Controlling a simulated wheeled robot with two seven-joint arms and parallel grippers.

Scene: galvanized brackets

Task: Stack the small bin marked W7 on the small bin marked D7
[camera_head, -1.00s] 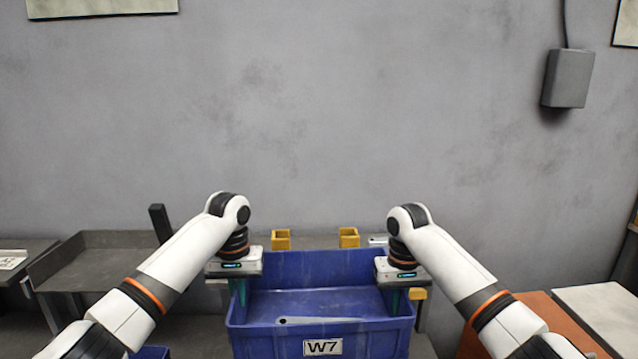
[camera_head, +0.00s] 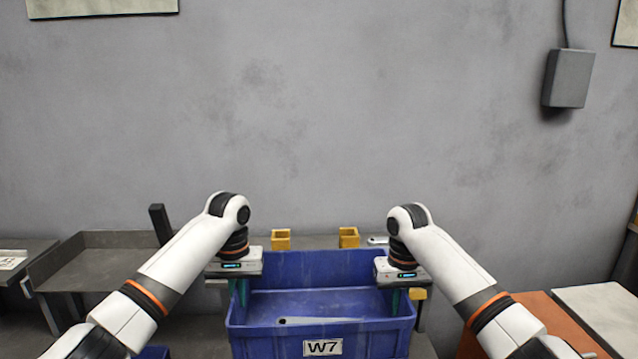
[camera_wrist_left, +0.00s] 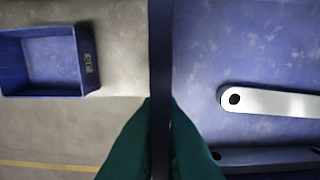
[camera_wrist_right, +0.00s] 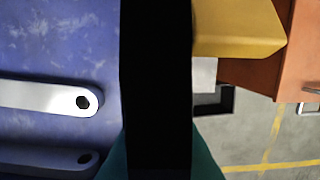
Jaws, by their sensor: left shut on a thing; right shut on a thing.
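The blue small bin marked W7 (camera_head: 370,345) is upright in front of me at the bottom centre of the head view, its label facing me. My left gripper (camera_head: 241,290) is shut on its left wall and my right gripper (camera_head: 396,298) on its right wall. The wall shows edge-on between the fingers in the left wrist view (camera_wrist_left: 160,70) and the right wrist view (camera_wrist_right: 155,80). A second blue bin (camera_wrist_left: 78,50) stands apart and lower in the left wrist view; its label is too blurred to read. In the head view only its edge (camera_head: 152,352) shows.
A pale flat bracket (camera_head: 320,320) with end holes lies inside the W7 bin. Yellow blocks (camera_head: 281,239) (camera_head: 349,237) stand behind the bin, and another yellow piece (camera_wrist_right: 238,28) is close to its right. A grey tray table (camera_head: 95,265) is at left, an orange-brown surface (camera_head: 535,325) at right.

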